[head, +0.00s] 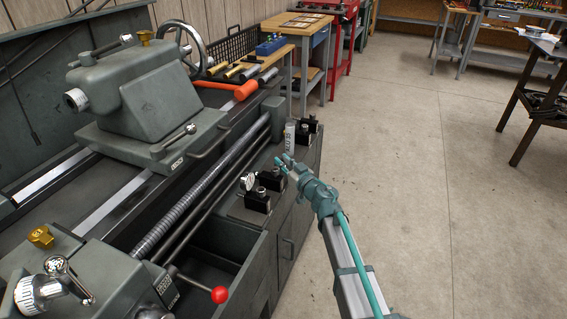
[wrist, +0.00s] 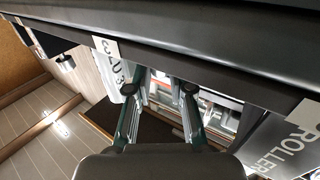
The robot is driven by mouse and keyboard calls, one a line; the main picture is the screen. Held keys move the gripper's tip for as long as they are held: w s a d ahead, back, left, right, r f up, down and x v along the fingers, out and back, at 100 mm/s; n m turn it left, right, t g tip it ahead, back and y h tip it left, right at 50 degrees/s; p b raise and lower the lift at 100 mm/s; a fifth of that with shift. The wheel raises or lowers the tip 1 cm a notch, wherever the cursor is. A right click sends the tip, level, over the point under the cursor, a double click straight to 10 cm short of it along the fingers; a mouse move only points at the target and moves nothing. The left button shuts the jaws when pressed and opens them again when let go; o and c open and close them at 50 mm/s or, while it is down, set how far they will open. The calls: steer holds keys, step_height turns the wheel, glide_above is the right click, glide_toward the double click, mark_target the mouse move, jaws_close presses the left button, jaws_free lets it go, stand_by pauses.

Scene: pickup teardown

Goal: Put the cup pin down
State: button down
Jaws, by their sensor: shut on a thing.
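My gripper (head: 282,161) has teal fingers and hangs over the near right edge of the lathe bed, beside the small black holders. In the wrist view my gripper (wrist: 163,78) shows its two fingers reaching up to a dark edge, with their tips hidden. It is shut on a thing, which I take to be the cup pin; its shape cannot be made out. A black holder with a silver top (head: 258,199) stands left of the gripper, and another holder (head: 272,178) is just below the fingertips. Whether the held thing touches a holder cannot be told.
A white lettered card (head: 290,133) stands behind the gripper, near more black holders (head: 312,124). A label reading ROLLER (wrist: 285,150) is at right in the wrist view. A red-knobbed lever (head: 219,295) sticks out in front. The floor (head: 420,190) at right is clear.

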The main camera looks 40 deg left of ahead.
steer(key=shift+f, duration=0.15)
steer(key=c, duration=1)
jaws_free()
steer(key=shift+c, duration=0.2)
